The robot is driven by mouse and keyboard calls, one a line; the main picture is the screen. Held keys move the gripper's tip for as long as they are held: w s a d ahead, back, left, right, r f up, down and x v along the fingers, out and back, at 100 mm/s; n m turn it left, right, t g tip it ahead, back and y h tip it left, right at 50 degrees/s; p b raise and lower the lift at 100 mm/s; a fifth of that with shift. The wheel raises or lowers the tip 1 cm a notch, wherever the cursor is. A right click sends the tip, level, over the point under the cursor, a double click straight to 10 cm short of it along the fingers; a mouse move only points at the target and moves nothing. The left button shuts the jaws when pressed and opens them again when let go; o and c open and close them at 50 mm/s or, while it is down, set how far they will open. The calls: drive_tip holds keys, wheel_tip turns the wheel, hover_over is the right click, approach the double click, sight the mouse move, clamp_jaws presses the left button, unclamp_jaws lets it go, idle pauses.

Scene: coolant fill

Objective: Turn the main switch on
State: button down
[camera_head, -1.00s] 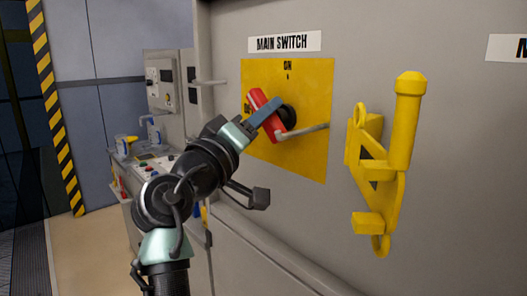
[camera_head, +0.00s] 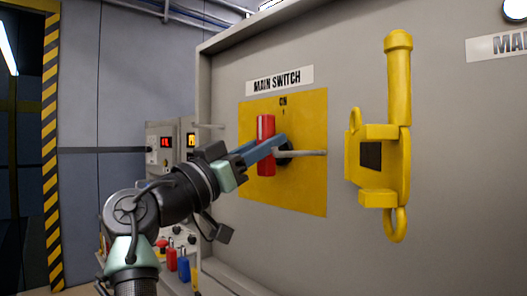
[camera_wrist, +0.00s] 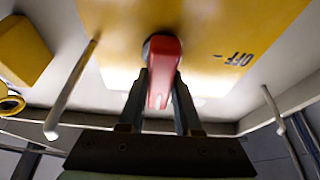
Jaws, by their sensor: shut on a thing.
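The main switch is a red handle (camera_head: 266,128) on a dark round hub in a yellow plate (camera_head: 307,115). The handle now stands upright, in line with the ON mark (camera_head: 283,101) above it. A MAIN SWITCH label (camera_head: 280,80) is above the plate. My gripper (camera_head: 276,146) comes from the left with its blue fingers on the handle. In the wrist view, the two fingers (camera_wrist: 161,92) are shut on the red handle (camera_wrist: 165,62), one on each side. The OFF mark (camera_wrist: 239,60) shows on the plate there.
A grey bar handle (camera_head: 305,153) sticks out right of the switch. A yellow bracket with a tall post (camera_head: 399,80) is mounted on the cabinet (camera_head: 440,200) farther right. A control panel with lit red and amber displays (camera_head: 165,142) stands behind my arm at left.

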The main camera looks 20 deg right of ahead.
drive_tip(key=shift+d+f+m+g, duration=0.2)
drive_tip(key=shift+f+m+g, duration=0.1)
drive_tip(key=shift+f+g, duration=0.1)
drive_tip(key=c, duration=0.6)
unclamp_jaws()
drive_tip(key=shift+c, duration=0.2)
drive_tip(key=shift+o, duration=0.2)
drive_tip(key=shift+r, duration=0.2)
drive_tip(key=shift+a, duration=0.15)
drive_tip(key=b+v, duration=0.1)
drive_tip(key=v, duration=1.1)
drive_tip(key=shift+s+a+f, duration=0.2)
drive_tip(key=shift+a+f, duration=0.05)
drive_tip(key=shift+f, duration=0.1)
